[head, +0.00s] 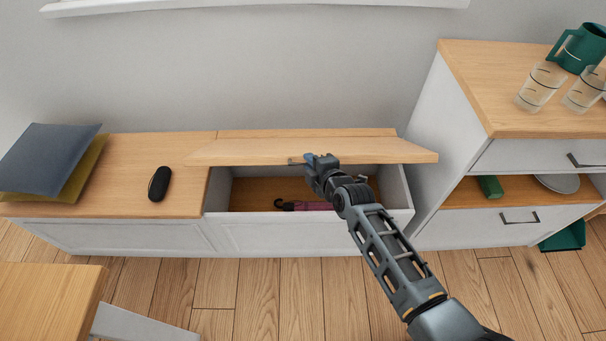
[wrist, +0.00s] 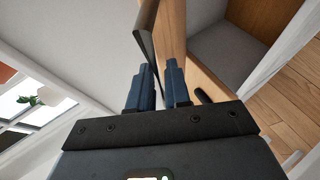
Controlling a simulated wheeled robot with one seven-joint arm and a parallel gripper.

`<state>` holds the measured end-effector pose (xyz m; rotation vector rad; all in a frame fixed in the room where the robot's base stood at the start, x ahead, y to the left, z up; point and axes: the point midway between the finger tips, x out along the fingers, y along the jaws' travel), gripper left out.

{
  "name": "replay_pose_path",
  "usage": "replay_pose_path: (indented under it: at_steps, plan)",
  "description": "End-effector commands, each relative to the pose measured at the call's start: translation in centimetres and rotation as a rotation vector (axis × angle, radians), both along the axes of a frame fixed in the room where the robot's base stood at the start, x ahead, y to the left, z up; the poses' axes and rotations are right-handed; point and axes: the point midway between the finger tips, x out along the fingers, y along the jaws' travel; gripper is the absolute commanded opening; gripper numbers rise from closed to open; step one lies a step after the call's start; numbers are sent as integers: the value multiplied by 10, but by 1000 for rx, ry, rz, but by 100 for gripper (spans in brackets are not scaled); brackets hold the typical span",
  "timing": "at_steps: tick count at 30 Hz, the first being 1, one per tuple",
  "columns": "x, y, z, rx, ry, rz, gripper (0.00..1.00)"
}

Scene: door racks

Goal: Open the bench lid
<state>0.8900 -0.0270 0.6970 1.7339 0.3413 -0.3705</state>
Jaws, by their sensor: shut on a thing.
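The bench lid (head: 260,152) is a wooden panel on the right half of the low white bench (head: 120,234). It is raised and tilted, hinged along the back, with its front edge well above the box. My gripper (head: 312,162) is at the lid's front edge, shut on the lid's handle (head: 293,162). In the wrist view the blue fingers of my gripper (wrist: 160,80) close around the dark handle bar (wrist: 146,35) beside the wooden lid (wrist: 173,35). The open compartment (head: 250,192) shows a dark and pinkish item (head: 305,206), partly hidden by my arm.
The bench's left top holds a dark case (head: 159,183) and grey and olive cushions (head: 45,160). A cabinet (head: 470,150) with a teal jug (head: 582,48) and glasses (head: 541,88) stands close on the right. A table corner (head: 45,300) and chair are at the front left.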

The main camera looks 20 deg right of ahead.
Motion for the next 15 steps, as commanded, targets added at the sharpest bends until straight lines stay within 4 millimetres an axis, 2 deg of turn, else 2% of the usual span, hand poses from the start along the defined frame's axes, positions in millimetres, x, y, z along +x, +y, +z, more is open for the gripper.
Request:
replay_pose_path:
  at_steps: [1,3,8,15]
  plan:
    - [7,-5,17,5,12,-2,0]
    - [14,-9,28,17,41,-3,0]
    - [35,-20,50,35,86,-5,0]
    - [76,-38,83,36,87,-7,0]
